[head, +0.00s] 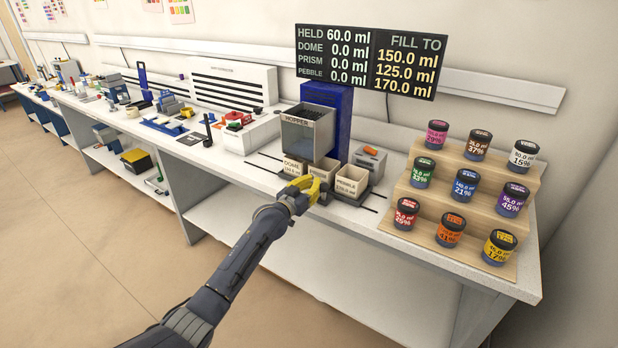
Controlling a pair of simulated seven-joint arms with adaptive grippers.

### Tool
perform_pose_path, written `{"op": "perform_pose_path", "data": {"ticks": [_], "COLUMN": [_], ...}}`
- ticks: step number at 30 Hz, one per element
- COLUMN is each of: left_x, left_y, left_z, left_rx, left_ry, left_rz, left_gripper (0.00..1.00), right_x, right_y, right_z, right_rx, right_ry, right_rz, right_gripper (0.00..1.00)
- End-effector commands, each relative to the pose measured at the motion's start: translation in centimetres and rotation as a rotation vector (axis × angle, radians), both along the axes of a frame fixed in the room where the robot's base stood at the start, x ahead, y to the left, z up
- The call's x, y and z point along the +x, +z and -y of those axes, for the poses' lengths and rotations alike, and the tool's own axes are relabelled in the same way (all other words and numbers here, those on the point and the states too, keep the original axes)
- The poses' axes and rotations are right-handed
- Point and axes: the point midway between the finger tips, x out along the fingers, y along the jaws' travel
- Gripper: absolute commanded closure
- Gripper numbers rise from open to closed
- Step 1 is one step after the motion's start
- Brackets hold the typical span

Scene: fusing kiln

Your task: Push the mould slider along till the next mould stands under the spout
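The hopper (307,136) stands on the bench against a blue column (343,108); its spout is hidden. Below and in front of it a dark mould slider (323,198) lies across thin rails. It bears the dome mould (291,166) at the left, the prism mould (324,168) in the middle and the pebble mould (351,182) at the right. The dome mould looks nearest to below the hopper. My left gripper (313,188), yellow, is at the front of the slider and covers part of it. Contact and finger opening are unclear. My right gripper is out of view.
A display (366,61) reads held 60.0 ml and 0.0 ml for every mould. A grey box with an orange switch (369,160) stands behind the pebble mould. A stepped wooden rack (455,222) with several jars stands at the right. Rail ends are clear.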

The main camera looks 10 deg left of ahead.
Motion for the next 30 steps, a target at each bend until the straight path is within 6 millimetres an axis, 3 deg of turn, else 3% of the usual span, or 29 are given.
{"op": "perform_pose_path", "data": {"ticks": [19, 30], "left_x": [-1.4, -1.1], "left_y": [0.0, 0.0], "left_z": [3.6, 2.8], "left_rx": [-0.001, 0.000], "left_ry": [-0.001, 0.000], "left_rz": [0.001, 0.001], "left_gripper": [1.00, 1.00], "right_x": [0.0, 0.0], "right_y": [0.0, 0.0], "right_z": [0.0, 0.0], "right_rx": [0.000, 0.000], "right_ry": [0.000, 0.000], "right_rz": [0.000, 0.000], "right_gripper": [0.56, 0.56]}}
